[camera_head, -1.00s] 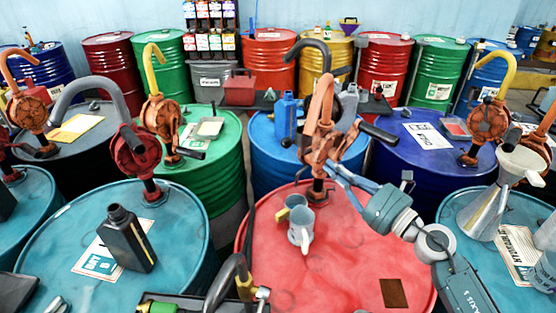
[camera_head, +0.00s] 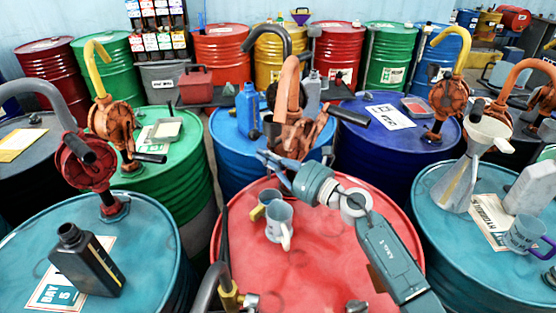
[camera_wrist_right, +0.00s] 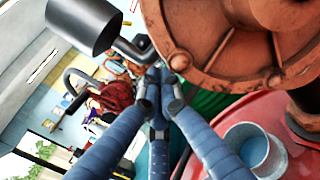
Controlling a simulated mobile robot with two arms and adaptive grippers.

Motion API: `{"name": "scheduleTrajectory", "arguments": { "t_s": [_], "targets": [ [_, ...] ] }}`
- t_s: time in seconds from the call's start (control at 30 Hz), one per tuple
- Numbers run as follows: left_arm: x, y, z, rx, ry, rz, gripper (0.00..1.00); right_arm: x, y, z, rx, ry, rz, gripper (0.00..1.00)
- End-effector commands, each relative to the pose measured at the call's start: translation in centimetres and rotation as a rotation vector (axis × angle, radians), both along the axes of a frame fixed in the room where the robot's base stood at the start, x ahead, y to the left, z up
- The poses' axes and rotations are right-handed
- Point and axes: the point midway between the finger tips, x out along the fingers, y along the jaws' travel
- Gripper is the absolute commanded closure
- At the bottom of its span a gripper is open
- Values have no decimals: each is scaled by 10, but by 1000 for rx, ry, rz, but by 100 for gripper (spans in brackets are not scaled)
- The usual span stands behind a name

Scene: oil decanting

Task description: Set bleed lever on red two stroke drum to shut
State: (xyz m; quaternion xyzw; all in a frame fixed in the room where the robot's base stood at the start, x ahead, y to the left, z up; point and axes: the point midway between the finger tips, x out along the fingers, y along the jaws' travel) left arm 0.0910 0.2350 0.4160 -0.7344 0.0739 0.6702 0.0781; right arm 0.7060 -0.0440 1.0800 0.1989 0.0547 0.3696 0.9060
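The red drum (camera_head: 322,248) stands front centre with an orange rotary pump (camera_head: 290,95) at its far side. The pump's housing (camera_wrist_right: 220,45) fills the upper right of the wrist view. A dark crank handle (camera_wrist_right: 85,22) is at upper left there; a similar handle (camera_head: 348,115) shows right of the pump in the head view. My right gripper (camera_head: 268,162) is in front of the pump, low by its body. In the wrist view its fingertips (camera_wrist_right: 160,92) are slightly apart, close beside the housing, with nothing clearly between them. I cannot make out the bleed lever. My left gripper is not in view.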

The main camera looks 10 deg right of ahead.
Motion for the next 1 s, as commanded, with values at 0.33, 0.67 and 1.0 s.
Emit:
{"name": "scheduleTrajectory", "arguments": {
  "t_s": [0.33,0.67,1.0],
  "targets": [
    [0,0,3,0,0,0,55,13,12,0,-1,0,0,100],
    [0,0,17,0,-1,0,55,12,12,11,30,31,0,100],
    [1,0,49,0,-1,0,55,14,10,29,173,172,-1,100]
  ]
}}
